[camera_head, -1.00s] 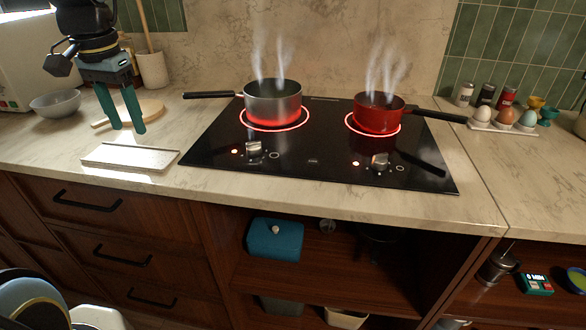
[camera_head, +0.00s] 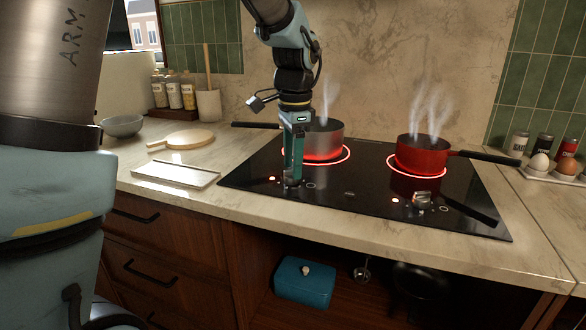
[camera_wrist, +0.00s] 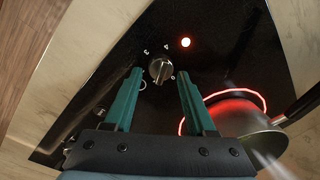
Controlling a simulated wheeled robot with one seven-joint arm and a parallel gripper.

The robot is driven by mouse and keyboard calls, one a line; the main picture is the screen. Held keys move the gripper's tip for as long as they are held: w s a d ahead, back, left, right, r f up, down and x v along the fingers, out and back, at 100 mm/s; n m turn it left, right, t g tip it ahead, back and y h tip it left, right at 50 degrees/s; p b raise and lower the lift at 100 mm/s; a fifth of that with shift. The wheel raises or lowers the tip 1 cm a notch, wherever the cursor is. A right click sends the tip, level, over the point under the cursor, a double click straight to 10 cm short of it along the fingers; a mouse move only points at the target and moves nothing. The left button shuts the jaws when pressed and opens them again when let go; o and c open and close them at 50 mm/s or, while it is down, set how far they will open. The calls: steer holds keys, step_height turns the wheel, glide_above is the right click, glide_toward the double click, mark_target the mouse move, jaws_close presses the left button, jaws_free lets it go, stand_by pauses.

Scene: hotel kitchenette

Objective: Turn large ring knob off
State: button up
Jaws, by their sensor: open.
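The cooktop (camera_head: 350,205) has two silver knobs and two glowing red rings. The left ring (camera_head: 345,157), under the steaming silver pot (camera_head: 322,140), looks larger than the right ring. The left knob (camera_wrist: 160,70) shows in the wrist view between my two fingertips, apart from both; a red light glows near it. In the head view my gripper (camera_head: 292,180) points down over this knob and mostly hides it. My gripper is open and empty. The right knob (camera_head: 422,201) sits in front of the red pot (camera_head: 422,154), its red light lit.
The silver pot's dark handle (camera_head: 256,125) reaches left behind my gripper. The red pot's handle (camera_head: 485,158) reaches right.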

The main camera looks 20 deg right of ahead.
steer(key=shift+w+f, duration=0.1)
steer(key=shift+f, duration=0.95)
jaws_close()
